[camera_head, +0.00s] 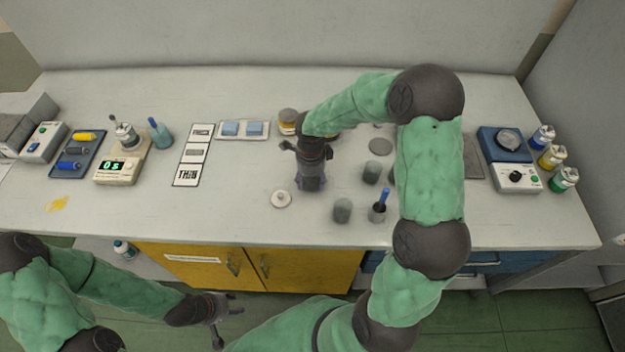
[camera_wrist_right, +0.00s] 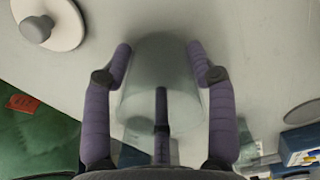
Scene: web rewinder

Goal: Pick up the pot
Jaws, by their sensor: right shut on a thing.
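A greyish, see-through pot (camera_wrist_right: 160,75) stands between the fingers of my right gripper (camera_wrist_right: 159,50) in the right wrist view. A finger lies along each side of it, and a dark bar shows in front of its middle. In the head view my right gripper (camera_head: 311,185) points down at the middle of the table and mostly hides the pot. It is shut on the pot; whether the pot is off the table I cannot tell. My left gripper (camera_head: 230,318) is open and empty, in front of the table and below its edge.
A white knobbed lid (camera_head: 281,199) lies left of my right gripper and shows in the wrist view (camera_wrist_right: 50,22). Grey cups (camera_head: 342,210) and a cup with a blue-handled tool (camera_head: 379,212) stand to the right.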

